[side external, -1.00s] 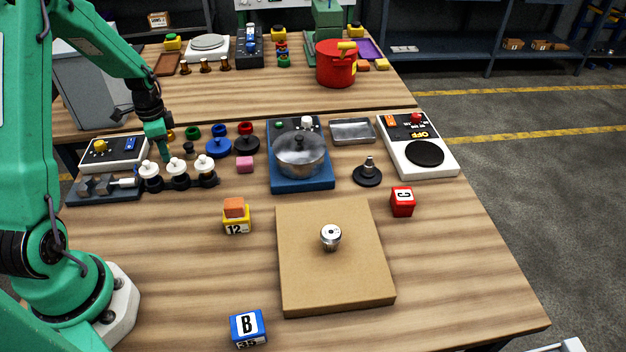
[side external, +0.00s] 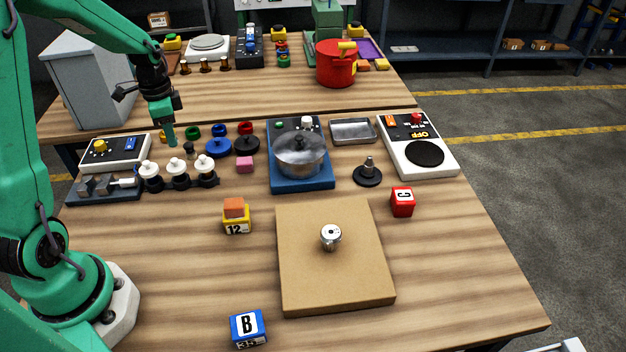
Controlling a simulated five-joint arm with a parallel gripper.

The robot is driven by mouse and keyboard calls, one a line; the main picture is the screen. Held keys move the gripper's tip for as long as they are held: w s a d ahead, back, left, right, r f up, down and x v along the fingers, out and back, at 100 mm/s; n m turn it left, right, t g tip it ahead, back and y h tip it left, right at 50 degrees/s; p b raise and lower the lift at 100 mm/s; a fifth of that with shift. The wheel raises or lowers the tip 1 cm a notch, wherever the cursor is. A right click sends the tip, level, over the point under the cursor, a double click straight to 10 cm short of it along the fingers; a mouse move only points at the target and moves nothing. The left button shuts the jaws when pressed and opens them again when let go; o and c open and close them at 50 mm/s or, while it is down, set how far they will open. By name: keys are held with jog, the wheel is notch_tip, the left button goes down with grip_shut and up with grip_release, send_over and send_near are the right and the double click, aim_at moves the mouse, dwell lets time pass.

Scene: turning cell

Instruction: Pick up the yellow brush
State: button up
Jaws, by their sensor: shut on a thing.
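My gripper (side external: 172,140) is at the left of the near table, pointing down, just behind the row of white-topped black pieces. No clear brush shape shows elsewhere.
White-topped pieces (side external: 178,174) stand in front of my gripper. Green, blue and red rings stand to its right, then a pot (side external: 300,158) on a blue base. A panel box (side external: 113,152) lies left. A brown board (side external: 335,280) lies in front.

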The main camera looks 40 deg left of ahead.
jog(key=d+r, duration=0.3)
jog(key=d, duration=0.3)
jog(key=shift+w+r, duration=0.2)
jog(key=shift+r, duration=0.15)
